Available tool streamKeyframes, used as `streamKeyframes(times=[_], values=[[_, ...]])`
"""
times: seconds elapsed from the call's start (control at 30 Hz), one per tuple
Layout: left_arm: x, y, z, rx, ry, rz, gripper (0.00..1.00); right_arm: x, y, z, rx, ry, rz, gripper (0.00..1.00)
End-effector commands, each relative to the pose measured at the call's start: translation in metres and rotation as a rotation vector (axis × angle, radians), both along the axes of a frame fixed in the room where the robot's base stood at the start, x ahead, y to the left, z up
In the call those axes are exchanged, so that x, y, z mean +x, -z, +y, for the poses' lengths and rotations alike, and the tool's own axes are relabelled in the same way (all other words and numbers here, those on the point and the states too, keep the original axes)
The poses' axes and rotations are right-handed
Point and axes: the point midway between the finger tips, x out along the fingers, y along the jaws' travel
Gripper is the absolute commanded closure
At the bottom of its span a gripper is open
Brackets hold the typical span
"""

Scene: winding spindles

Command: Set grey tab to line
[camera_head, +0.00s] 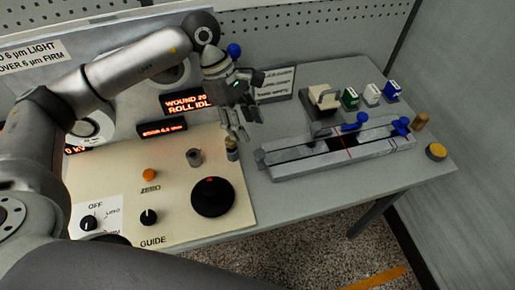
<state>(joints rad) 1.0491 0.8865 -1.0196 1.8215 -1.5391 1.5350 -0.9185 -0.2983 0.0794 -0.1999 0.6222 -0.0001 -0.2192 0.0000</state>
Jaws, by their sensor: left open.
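My right gripper is not in view.
Blue-handled parts (358,122) sit along the fixture. A cream block (322,98) and several small coloured-top blocks stand behind it. A cream control panel (130,180) with knobs and a black dial (212,197) lies at left.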

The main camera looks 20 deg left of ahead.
Motion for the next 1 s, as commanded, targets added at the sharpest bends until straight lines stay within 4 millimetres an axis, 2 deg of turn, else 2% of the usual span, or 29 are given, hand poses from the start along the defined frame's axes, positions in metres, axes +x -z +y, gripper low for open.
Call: streamKeyframes(times=[0.3,0.5,0.87,1.0], values=[[-0.006,0.053,-0.023,-0.001,0.001,0.005,0.51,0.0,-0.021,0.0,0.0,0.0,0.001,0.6],[-0.007,0.076,-0.032,-0.001,0.001,0.002,0.51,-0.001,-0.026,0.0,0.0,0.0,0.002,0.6],[-0.007,0.083,-0.034,0.0,0.001,0.001,0.51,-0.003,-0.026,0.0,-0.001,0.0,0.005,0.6],[-0.007,0.083,-0.034,0.0,0.001,0.001,0.67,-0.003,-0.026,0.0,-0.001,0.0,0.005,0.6]])
